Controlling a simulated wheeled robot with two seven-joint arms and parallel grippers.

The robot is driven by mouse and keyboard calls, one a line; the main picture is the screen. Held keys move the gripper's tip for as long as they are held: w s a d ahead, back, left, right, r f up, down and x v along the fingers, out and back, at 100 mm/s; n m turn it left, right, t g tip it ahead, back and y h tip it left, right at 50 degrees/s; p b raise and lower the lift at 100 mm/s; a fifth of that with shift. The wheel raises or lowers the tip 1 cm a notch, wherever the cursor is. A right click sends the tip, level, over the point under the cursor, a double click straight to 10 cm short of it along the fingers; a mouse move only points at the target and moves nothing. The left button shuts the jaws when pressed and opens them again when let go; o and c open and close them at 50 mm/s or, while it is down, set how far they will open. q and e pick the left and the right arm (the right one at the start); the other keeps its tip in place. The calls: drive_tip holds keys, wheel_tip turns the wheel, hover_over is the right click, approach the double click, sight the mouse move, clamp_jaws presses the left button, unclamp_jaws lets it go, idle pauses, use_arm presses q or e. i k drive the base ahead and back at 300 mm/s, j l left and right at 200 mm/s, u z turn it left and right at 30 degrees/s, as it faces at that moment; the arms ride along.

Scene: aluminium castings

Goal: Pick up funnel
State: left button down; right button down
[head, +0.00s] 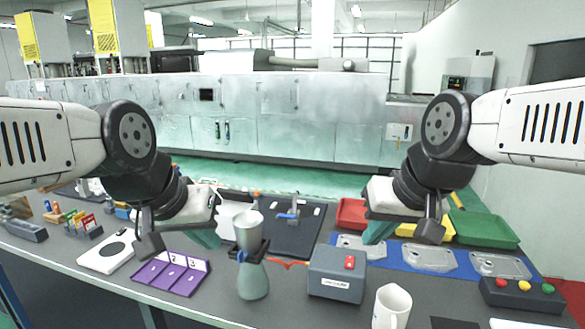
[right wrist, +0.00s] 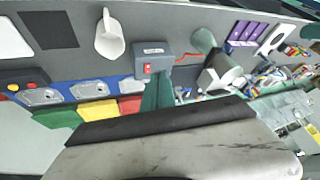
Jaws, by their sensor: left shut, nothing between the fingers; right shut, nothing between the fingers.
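A pale grey-green funnel-like piece (head: 249,228) stands upright at the middle front of the table, its wide mouth up. A dark clamp or collar sits around its middle, and a wider flared grey-green body (head: 253,281) is below; I cannot tell whether they are one piece. In the right wrist view the pale upper part (right wrist: 222,72) and the flared part (right wrist: 204,40) lie right of the grey box. My left gripper (head: 208,238) is shut and empty, left of the funnel and apart from it. My right gripper (head: 377,232) is shut and empty, well to its right; its teal fingers (right wrist: 157,93) also show in the wrist view.
Red, yellow and green bins (head: 486,230), castings on a blue mat and a button box (head: 521,296) are at right.

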sight(247, 225)
drive_tip(key=k+j+z, duration=0.2)
drive_tip(key=j, duration=0.25)
drive_tip(key=j+z, duration=0.2)
drive_tip(key=j, duration=0.3)
drive_tip(key=k+j+z, duration=0.15)
drive_tip(key=j, duration=0.25)
drive_tip(key=k+j+z, duration=0.2)
drive_tip(key=j, duration=0.2)
drive_tip(key=k+j+z, duration=0.2)
drive_tip(key=j, duration=0.2)
drive_tip(key=k+j+z, duration=0.2)
drive_tip(key=j, duration=0.15)
